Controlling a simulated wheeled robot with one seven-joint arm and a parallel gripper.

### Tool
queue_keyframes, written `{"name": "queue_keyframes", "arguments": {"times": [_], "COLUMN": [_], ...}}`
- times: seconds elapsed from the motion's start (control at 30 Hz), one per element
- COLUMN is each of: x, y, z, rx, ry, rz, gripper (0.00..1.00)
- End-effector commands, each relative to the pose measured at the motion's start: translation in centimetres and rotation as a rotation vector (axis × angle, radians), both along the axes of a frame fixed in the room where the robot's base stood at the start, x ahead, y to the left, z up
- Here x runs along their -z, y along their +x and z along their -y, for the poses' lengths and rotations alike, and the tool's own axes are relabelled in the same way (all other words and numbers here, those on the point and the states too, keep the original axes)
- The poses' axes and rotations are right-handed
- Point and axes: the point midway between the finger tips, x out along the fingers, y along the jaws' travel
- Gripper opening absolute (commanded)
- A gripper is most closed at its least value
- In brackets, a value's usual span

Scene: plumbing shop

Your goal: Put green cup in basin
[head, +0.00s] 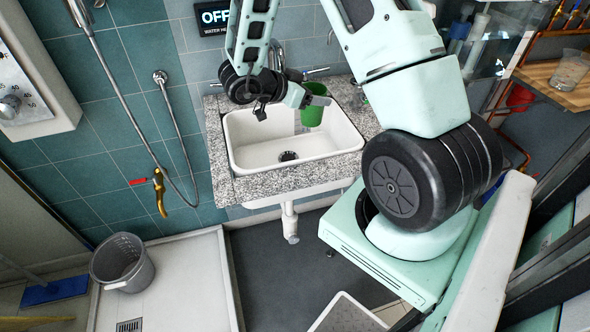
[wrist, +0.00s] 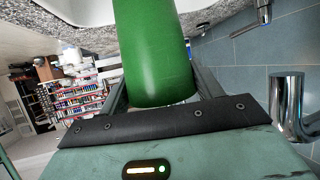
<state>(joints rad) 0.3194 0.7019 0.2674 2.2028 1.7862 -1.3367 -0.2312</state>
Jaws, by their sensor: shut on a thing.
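The green cup (head: 314,111) is held by my gripper (head: 318,97) over the right part of the white basin in the head view. In the wrist view the green cup (wrist: 155,55) fills the space between the two fingers of my gripper (wrist: 160,88). The gripper is shut on it. The white basin (head: 250,155) is set in a speckled stone counter, with a dark drain in its floor. The head view does not clearly show how high the cup is above the basin floor.
The granite counter (head: 222,184) rims the basin. A chrome faucet (wrist: 290,105) stands close to my gripper in the wrist view. A grey bucket (head: 121,262) stands on the shower tray at lower left. A clear beaker (head: 571,66) is on a wooden shelf at right.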

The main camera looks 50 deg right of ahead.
Motion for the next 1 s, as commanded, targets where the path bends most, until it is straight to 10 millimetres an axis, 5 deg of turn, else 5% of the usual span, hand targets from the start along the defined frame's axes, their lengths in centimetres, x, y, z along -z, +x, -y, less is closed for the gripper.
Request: {"name": "queue_keyframes", "arguments": {"times": [0.03,0.2,1.0], "x": [2.1,5.4,15.3], "y": [0.0,0.0,0.0], "z": [0.0,0.0,0.0], "rx": [0.000,0.000,0.000], "ry": [0.000,0.001,0.002], "rz": [-0.001,0.000,-0.003], "gripper": [0.43,0.43,0.43]}}
